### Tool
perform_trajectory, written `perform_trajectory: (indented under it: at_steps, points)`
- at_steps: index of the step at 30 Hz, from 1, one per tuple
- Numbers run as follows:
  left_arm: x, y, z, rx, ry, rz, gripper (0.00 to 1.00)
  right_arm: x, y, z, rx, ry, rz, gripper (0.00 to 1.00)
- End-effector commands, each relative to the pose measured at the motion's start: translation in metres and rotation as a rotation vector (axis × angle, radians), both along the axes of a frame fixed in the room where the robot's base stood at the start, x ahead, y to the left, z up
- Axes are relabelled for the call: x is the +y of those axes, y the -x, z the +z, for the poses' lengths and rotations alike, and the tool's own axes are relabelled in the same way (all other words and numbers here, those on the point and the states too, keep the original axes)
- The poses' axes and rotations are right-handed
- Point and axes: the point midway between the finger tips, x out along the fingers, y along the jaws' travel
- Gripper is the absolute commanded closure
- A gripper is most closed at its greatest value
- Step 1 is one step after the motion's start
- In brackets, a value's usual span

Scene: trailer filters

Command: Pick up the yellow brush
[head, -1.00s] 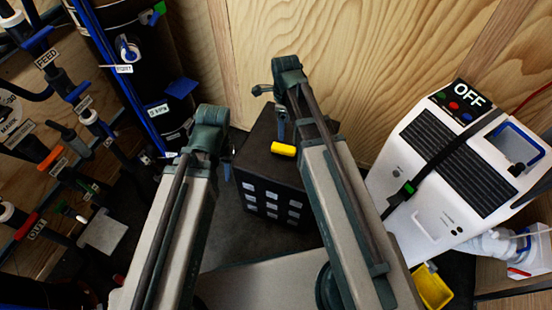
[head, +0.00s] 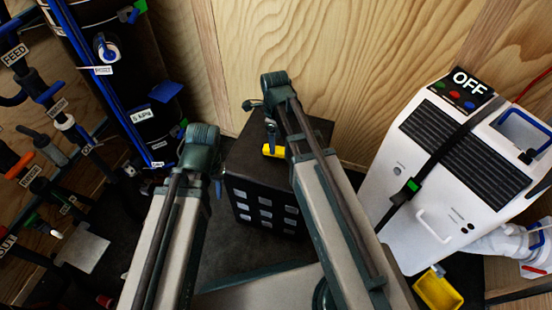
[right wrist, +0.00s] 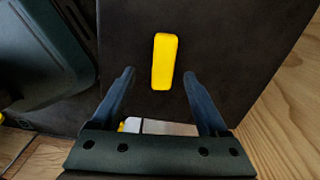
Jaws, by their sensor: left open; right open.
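The yellow brush (head: 275,151) lies on top of a black box in the head view, partly overlapped by my right gripper. In the right wrist view, the brush (right wrist: 164,60) is a narrow yellow block just beyond the open fingertips, between their lines. My right gripper (right wrist: 159,76) is open and empty, pointing at the box top; in the head view its blue finger (head: 271,134) appears just above the brush. My left gripper (head: 218,187) is mostly hidden behind its arm, left of the box and away from the brush.
The black box (head: 262,205) has several pale squares on its front. A white machine marked OFF (head: 455,170) stands at the right, with a yellow bin (head: 437,289) below it. Black cylinders and hanging tools fill the left. A wooden wall (head: 350,70) is close behind the box.

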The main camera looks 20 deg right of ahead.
Motion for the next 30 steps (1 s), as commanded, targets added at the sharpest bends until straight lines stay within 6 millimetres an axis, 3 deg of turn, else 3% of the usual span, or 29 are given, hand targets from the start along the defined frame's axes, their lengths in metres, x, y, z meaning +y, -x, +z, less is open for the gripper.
perform_trajectory:
  at_steps: [1,13,24,30]
  points:
    - [0.000,0.000,-0.011,0.000,-0.001,-0.001,0.58,0.000,0.000,-0.011,0.000,0.000,0.000,0.22]
    - [0.000,0.000,-0.019,-0.001,0.000,-0.002,0.58,-0.001,-0.001,-0.019,0.000,0.000,0.000,0.22]
    - [-0.001,0.000,-0.062,-0.001,0.005,-0.010,0.58,-0.004,-0.004,-0.062,0.000,0.000,0.000,0.22]
    - [-0.001,0.000,-0.064,0.000,0.007,-0.012,0.58,-0.004,-0.004,-0.064,0.000,0.000,0.000,0.22]
